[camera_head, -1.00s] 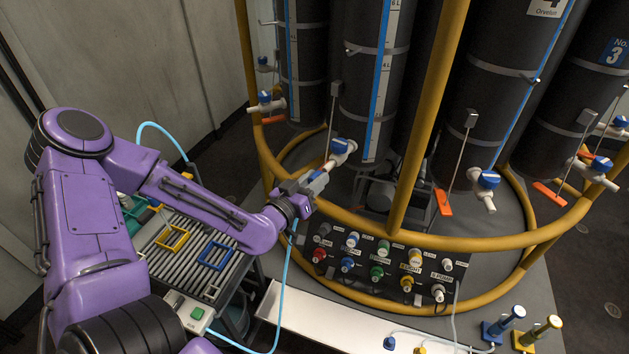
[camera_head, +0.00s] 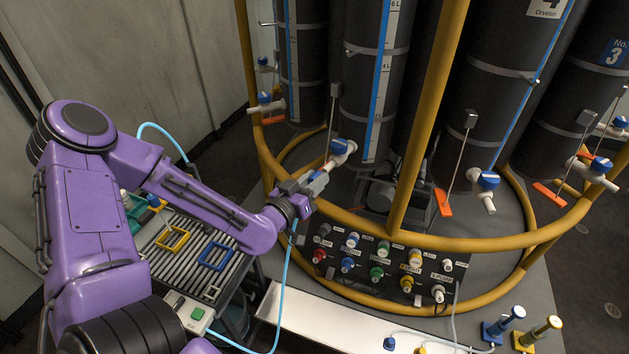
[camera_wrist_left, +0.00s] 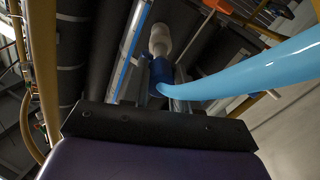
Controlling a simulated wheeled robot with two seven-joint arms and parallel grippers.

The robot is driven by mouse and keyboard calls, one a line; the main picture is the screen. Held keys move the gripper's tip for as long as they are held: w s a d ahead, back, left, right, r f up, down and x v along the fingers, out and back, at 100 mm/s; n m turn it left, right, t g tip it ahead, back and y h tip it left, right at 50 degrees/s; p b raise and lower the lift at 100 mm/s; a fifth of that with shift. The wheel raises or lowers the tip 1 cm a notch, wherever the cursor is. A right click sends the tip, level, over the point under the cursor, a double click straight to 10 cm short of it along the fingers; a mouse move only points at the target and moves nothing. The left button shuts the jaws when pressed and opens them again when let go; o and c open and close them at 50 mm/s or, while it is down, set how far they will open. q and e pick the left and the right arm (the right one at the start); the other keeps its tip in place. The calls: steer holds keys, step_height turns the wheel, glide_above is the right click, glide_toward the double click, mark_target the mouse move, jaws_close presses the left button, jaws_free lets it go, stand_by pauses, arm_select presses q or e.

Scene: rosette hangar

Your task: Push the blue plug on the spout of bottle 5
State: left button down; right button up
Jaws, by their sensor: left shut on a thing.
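The spout with its blue valve (camera_head: 340,147) slopes down to the left from a dark bottle (camera_head: 370,100) left of the one labelled 4; its own number does not show. My left gripper (camera_head: 318,181) is at the lower end of this spout. In the left wrist view, it is shut on the blue plug (camera_wrist_left: 162,72), which is lined up with the pale spout (camera_wrist_left: 160,40) and appears to touch it. How deep the plug sits is unclear. A light-blue hose (camera_wrist_left: 250,72) runs from the plug. My right gripper is not in view.
A yellow rail (camera_head: 440,242) curves around the bottles close to my gripper, with an upright yellow post (camera_head: 425,110) to its right. A connector panel (camera_head: 380,265) is below. A slatted tray (camera_head: 190,255) lies under my arm, and the hose hangs beside it.

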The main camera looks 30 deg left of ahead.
arm_select(q)
steer(key=shift+w+b, duration=0.45)
steer(key=shift+w, duration=0.4)
stand_by(0.6)
steer(key=c, duration=0.8)
jaws_free()
steer(key=s+p, duration=0.3)
steer(key=s, duration=0.7)
steer(key=shift+s+a, duration=0.15)
steer(key=shift+s, duration=0.1)
